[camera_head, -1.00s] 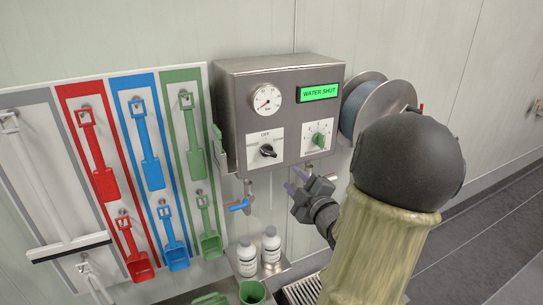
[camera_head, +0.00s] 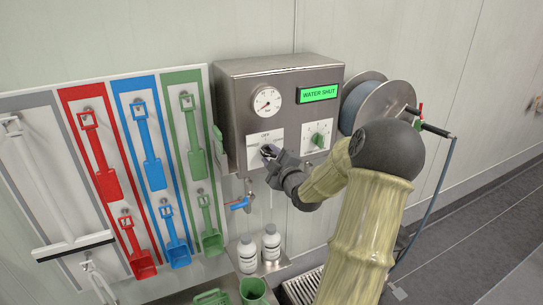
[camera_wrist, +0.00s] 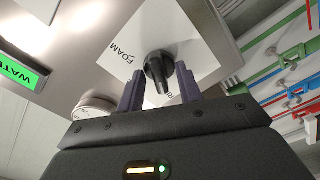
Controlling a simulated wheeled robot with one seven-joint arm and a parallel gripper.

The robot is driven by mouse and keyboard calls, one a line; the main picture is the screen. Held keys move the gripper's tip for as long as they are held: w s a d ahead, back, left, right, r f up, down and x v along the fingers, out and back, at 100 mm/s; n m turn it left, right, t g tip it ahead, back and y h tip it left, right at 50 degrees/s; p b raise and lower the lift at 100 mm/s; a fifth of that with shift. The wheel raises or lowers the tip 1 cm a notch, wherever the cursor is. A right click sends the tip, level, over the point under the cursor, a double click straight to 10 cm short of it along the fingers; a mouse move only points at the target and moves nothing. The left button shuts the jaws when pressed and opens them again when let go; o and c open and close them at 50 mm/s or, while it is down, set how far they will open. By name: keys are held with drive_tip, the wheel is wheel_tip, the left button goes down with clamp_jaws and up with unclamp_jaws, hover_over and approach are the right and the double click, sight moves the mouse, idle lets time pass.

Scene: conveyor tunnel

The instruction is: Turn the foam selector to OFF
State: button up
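The foam selector is a black knob on a white label plate (camera_head: 278,134) on the front of the steel control box (camera_head: 234,110). OFF is printed at the plate's top. In the head view my gripper (camera_head: 266,152) is at the knob and hides most of it. In the wrist view the selector knob (camera_wrist: 160,68) shows with its grip bar between my two fingers (camera_wrist: 159,92). My gripper is open, with a gap on both sides of the knob. The word FOAM (camera_wrist: 123,53) is legible beside it; another label is mostly hidden. I cannot tell exactly which mark the knob points to.
A green knob (camera_head: 319,139), a gauge (camera_head: 267,102) and a display reading WATER SHUT (camera_head: 319,93) share the box. A blue-handled valve (camera_head: 238,204) is below. A hose reel (camera_head: 384,105) is right, a tool board (camera_head: 88,180) left, and white bottles (camera_head: 271,242) stand below.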

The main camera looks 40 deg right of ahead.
clamp_jaws()
drive_tip(key=shift+m, duration=0.4)
drive_tip(key=m, duration=0.4)
drive_tip(key=m+p, duration=0.1)
drive_tip(key=m, duration=0.6)
idle(0.3)
idle(0.5)
unclamp_jaws()
